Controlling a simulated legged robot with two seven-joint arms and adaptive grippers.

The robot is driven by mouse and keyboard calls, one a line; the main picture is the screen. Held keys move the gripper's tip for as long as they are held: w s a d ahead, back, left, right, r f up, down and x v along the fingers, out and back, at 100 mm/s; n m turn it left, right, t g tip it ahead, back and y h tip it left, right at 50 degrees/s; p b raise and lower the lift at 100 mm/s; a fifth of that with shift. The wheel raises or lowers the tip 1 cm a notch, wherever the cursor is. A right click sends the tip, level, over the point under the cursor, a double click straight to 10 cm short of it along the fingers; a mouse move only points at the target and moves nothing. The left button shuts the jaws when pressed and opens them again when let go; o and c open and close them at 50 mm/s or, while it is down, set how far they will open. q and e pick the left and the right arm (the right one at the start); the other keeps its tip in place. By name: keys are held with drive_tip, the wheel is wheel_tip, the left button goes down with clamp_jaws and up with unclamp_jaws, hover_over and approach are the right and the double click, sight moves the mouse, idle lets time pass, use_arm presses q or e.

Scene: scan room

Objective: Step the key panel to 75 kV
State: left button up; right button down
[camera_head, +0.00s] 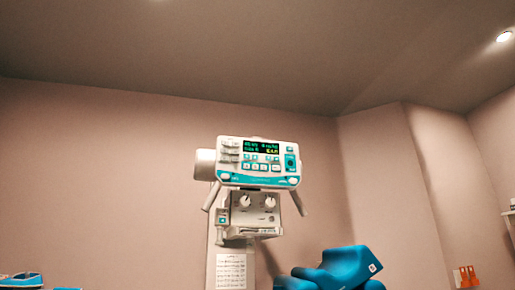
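The key panel (259,163) is a white and teal unit at the centre of the camera_head view, tilted slightly. Its dark display (262,147) shows small green and yellow characters, too small to read surely. Rows of small keys (262,167) lie below the display. A teal block with a dark round part is at the panel's right side. Neither my left nor my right gripper can be seen in this view.
A lower housing (255,208) with two round knobs sits under the panel, with handles at both sides. A printed sheet (231,271) hangs below. A blue shape (345,266) stands at lower right. Orange items (467,276) are at the right wall.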

use_arm(q)
drive_tip(key=shift+a+f, duration=0.15)
drive_tip(key=shift+a, duration=0.65)
drive_tip(key=c, duration=0.4)
drive_tip(key=shift+a+f, duration=0.15)
clamp_jaws()
drive_tip(key=shift+d+r, duration=0.2)
drive_tip(key=shift+d, duration=0.4)
